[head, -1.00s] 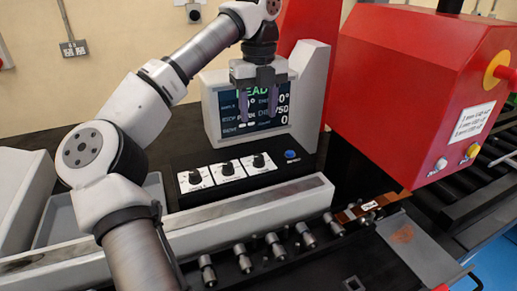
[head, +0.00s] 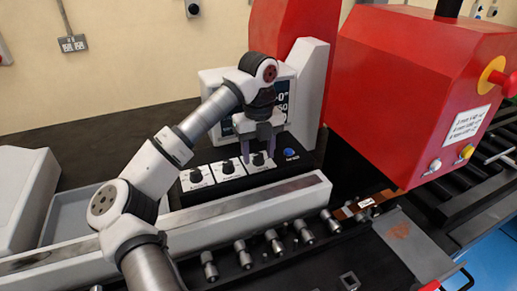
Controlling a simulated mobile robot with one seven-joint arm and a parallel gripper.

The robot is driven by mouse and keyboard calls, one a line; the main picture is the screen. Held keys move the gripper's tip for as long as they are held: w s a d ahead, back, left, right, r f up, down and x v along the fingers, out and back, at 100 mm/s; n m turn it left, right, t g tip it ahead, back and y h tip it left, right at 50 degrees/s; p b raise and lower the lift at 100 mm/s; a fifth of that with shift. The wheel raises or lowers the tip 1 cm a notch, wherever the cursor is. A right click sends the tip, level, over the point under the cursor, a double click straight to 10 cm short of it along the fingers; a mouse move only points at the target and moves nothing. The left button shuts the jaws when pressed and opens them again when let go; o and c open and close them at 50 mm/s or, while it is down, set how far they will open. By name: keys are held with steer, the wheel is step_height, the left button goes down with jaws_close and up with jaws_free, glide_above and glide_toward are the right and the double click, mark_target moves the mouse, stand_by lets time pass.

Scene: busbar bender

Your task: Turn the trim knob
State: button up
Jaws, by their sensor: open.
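A black control panel (head: 240,186) carries three black knobs on white dial plates: a left knob (head: 196,177), a middle knob (head: 228,167) and a right knob (head: 258,159). Their labels are too small to read, so I cannot tell which is the trim knob. My gripper (head: 259,157) points down at the right knob, its jaws open, with one finger on each side of the knob in the picture. I cannot tell whether the fingers touch it.
A blue button (head: 289,153) sits right of the knobs. A display (head: 282,100) stands behind, partly hidden by my arm. A pale rail (head: 250,208) runs in front of the panel. The red machine head (head: 410,90) stands at the right.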

steer(key=c, duration=1)
steer(key=shift+o, duration=0.2)
